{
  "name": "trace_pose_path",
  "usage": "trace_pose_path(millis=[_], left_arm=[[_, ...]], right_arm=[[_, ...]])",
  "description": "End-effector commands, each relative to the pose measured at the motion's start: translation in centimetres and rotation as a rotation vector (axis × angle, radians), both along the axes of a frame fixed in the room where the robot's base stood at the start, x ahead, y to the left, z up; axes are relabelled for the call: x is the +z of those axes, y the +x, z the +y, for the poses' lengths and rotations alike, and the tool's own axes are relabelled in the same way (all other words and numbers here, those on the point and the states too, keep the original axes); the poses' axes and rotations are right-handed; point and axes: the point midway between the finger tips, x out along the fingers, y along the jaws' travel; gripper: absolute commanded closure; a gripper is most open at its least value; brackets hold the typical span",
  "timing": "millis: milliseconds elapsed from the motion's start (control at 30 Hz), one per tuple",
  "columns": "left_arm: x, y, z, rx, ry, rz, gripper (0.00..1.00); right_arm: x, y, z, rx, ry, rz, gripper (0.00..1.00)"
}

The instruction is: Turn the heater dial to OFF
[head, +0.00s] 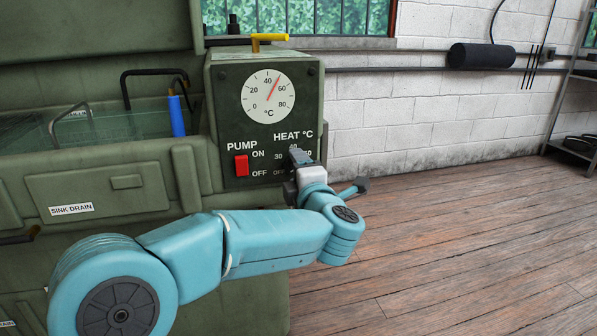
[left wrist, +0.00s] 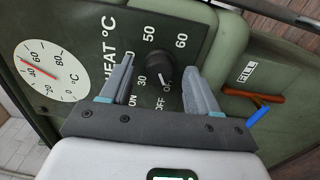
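The heater dial (left wrist: 157,66) is a round black knob on the green control panel (head: 230,88), under the words HEAT °C. In the left wrist view, the numbers 30, 50 and 60 show around it and a partly covered OFF label is near it. I cannot clearly tell where its pointer stands. My left gripper (left wrist: 157,72) is open, with one finger on each side of the dial; contact is not clear. In the head view, my left gripper (head: 296,160) is at the panel's lower right and hides the dial. My right gripper is not in view.
A red pump switch (head: 241,166) is left of the dial. A temperature gauge (head: 268,97) is above it. An orange lever (left wrist: 252,96) by a FILL label and a blue handle (left wrist: 258,114) are near the right finger. The wooden floor (head: 450,250) at right is clear.

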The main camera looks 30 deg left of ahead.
Motion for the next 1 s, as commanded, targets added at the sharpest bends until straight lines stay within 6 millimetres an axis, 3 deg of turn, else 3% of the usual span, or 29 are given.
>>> trace_pose_path(millis=[267,700,1000], left_arm=[[0.2,-0.6,-0.9,-0.005,0.000,0.000,0.39],[0.4,-7.7,-9.2,-0.007,0.002,0.001,0.39],[0.1,-10.4,-12.3,-0.002,0.001,0.000,0.39]], right_arm=[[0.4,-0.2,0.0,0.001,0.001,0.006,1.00],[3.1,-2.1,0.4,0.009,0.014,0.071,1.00],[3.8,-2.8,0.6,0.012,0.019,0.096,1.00]])
